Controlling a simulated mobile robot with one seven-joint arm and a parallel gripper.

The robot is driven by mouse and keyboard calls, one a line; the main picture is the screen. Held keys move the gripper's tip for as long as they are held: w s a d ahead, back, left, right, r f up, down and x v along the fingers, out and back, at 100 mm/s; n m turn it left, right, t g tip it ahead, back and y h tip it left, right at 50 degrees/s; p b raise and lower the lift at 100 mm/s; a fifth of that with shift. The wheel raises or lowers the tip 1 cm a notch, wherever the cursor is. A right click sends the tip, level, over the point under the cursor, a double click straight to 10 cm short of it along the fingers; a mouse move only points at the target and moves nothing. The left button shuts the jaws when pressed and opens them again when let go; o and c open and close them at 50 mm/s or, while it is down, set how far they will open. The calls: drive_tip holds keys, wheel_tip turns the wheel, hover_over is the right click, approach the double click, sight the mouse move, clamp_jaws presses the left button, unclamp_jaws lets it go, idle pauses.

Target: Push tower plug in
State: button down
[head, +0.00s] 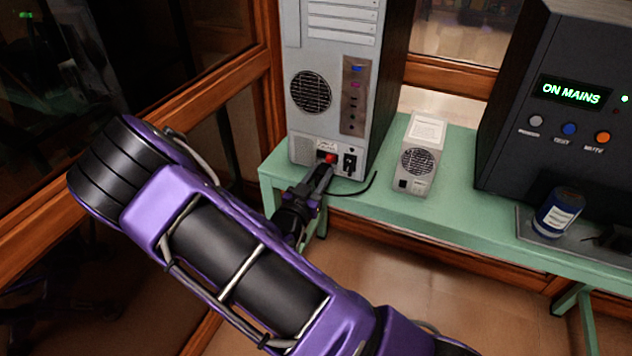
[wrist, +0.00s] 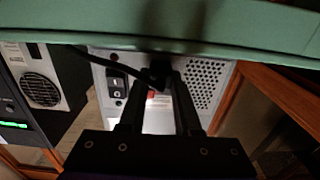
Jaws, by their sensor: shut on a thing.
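The grey computer tower (head: 328,122) stands upright on a green bench with its rear panel facing me. Low on that panel are a red part (head: 330,157) and a black-and-white rocker switch (head: 350,164). My gripper (head: 321,172) is low at the panel, just below the red part. In the wrist view, which looks upside down, my gripper (wrist: 159,82) is shut on a dark plug (wrist: 158,69) in front of the tower's panel (wrist: 203,84). A black cable (wrist: 113,66) runs from the plug. The inlet is hidden, so I cannot tell whether the plug is seated.
The green bench (head: 455,180) has its edge close to my gripper. A small white fan unit (head: 417,160) stands right of the tower. Further right are a dark cabinet (head: 535,120) reading "ON MAINS" and a blue can (head: 557,212) on a tray. Wood-framed glass (head: 225,140) is at left.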

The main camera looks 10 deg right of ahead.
drive_tip(key=c, duration=0.9)
unclamp_jaws()
drive_tip(key=shift+w+d+r, duration=0.1)
drive_tip(key=shift+w, duration=0.05)
drive_tip(key=shift+c, duration=0.2)
drive_tip(key=o, duration=0.3)
drive_tip(key=shift+w+d, duration=0.1)
drive_tip(key=shift+o, duration=0.2)
drive_tip(key=p+v, duration=0.1)
drive_tip(key=v, duration=1.6)
drive_tip(key=shift+s+a, duration=0.2)
